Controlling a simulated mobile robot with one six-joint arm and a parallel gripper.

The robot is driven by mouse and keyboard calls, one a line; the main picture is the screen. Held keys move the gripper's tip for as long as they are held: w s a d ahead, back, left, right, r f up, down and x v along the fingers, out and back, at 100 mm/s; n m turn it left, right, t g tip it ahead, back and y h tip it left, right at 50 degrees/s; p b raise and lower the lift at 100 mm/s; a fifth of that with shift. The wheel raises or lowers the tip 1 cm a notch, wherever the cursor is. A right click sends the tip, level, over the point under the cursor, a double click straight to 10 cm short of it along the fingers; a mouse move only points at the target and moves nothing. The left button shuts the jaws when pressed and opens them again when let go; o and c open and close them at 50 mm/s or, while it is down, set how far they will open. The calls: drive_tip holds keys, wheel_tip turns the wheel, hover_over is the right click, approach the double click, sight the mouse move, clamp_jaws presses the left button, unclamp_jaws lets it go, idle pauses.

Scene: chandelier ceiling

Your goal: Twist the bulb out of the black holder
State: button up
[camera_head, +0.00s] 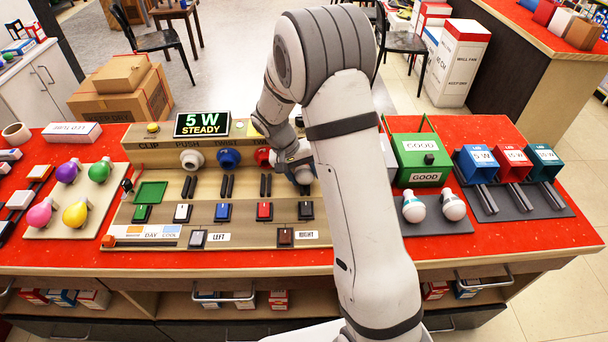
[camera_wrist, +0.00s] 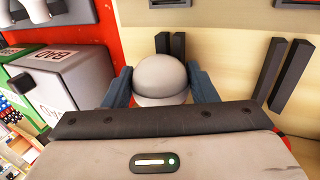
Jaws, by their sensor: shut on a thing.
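My gripper (camera_wrist: 161,86) is shut on a white, rounded bulb (camera_wrist: 160,75), with one blue-grey finger on each side of it. In the head view my gripper (camera_head: 300,172) is low over the back part of the tan test board (camera_head: 165,211), just right of the red holder (camera_head: 263,157). The black holder cannot be made out in either view; my arm and gripper cover that part of the board. I cannot tell whether the bulb is still seated in it.
A white holder (camera_head: 191,158) and a blue holder (camera_head: 228,157) stand to the left. A display (camera_head: 202,124) reads "5 W STEADY". A green GOOD bin (camera_head: 420,158), a grey BAD bin (camera_wrist: 75,88) and two bulbs on a dark mat (camera_head: 440,226) are to the right.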

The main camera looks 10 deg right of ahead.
drive_tip(key=shift+f+h+b, duration=0.15)
drive_tip(key=shift+h+b, duration=0.25)
drive_tip(key=shift+s, duration=0.1)
idle(0.3)
drive_tip(key=shift+s+a+b, duration=0.2)
drive_tip(key=shift+s+b, duration=0.15)
drive_tip(key=shift+s, duration=0.5)
drive_tip(key=shift+s+a+b, duration=0.2)
drive_tip(key=shift+s+b, duration=0.15)
drive_tip(key=shift+s, duration=0.45)
wheel_tip(320, 180, up, 8)
drive_tip(key=p, duration=0.4)
drive_tip(key=shift+p, duration=0.3)
